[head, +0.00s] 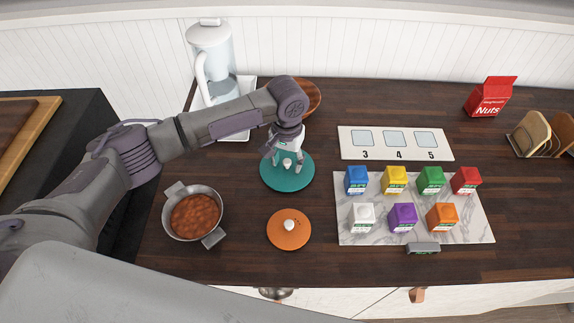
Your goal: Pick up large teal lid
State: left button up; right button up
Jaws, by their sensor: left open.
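The large teal lid (287,182) lies flat on the dark wooden counter, a round disc with a small pale knob at its middle. My left gripper (286,163) points down over the lid, with its fingers open on either side of the knob. I cannot tell whether the fingers touch the knob. The gripper and wrist cover the back part of the lid. My right gripper is not in view.
A pot of brown food (195,216) is left of the lid; an orange lid (289,230) is in front. A marble board (465,225) with several coloured boxes and a numbered card (352,153) are to the right. A white jug (222,65) stands behind.

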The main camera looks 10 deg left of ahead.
pick_arm(q)
grip_shut()
dwell(0.3)
